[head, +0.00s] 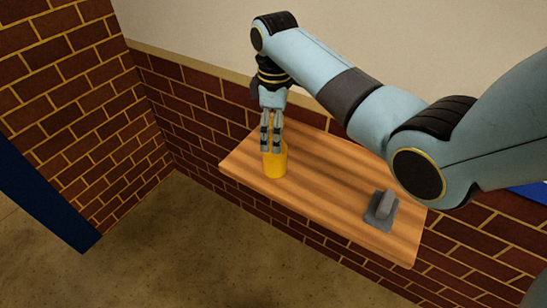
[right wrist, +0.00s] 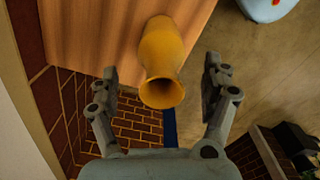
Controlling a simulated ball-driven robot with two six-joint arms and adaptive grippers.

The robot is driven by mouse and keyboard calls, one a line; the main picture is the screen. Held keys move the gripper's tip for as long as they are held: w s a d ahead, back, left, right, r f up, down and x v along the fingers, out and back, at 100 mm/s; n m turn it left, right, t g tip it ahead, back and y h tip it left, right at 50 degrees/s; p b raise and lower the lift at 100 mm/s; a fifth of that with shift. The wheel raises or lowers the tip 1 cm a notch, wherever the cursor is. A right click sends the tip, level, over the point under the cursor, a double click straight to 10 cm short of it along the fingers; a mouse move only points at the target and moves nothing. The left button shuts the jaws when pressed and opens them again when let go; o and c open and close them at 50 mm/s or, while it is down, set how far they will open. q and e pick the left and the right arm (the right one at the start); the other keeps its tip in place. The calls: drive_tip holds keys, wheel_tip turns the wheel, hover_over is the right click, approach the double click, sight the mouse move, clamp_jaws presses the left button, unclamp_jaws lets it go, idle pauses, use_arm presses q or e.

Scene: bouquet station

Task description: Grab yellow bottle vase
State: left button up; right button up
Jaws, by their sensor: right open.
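The yellow bottle vase (head: 275,164) stands on the left part of a wooden wall shelf in the head view. My right gripper (head: 270,148) hangs over it, with its fingers overlapping the top of the vase in that view. In the right wrist view the vase (right wrist: 162,55) shows its flared mouth toward the camera, between and a little beyond the two open fingers (right wrist: 160,78). There is clear space on both sides of the vase, so neither finger appears to touch it. My left gripper is not in view.
The wooden shelf (head: 320,185) is fixed to the brick wall (head: 190,110). A grey object with a flat base (head: 381,207) sits at the shelf's right end. The shelf between it and the vase is bare. Open floor (head: 190,240) lies below.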

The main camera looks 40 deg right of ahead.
sight(275, 166)
wheel_tip(275, 166, down, 5)
drive_tip(key=shift+s+r, duration=0.1)
drive_tip(key=shift+r, duration=0.05)
drive_tip(key=shift+f, duration=0.25)
drive_tip(key=shift+c, duration=1.6)
drive_tip(key=c, duration=0.4)
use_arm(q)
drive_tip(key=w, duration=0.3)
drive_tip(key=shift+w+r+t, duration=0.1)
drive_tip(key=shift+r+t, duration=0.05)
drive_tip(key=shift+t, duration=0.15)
use_arm(e)
clamp_jaws()
drive_tip(key=shift+r, duration=0.1)
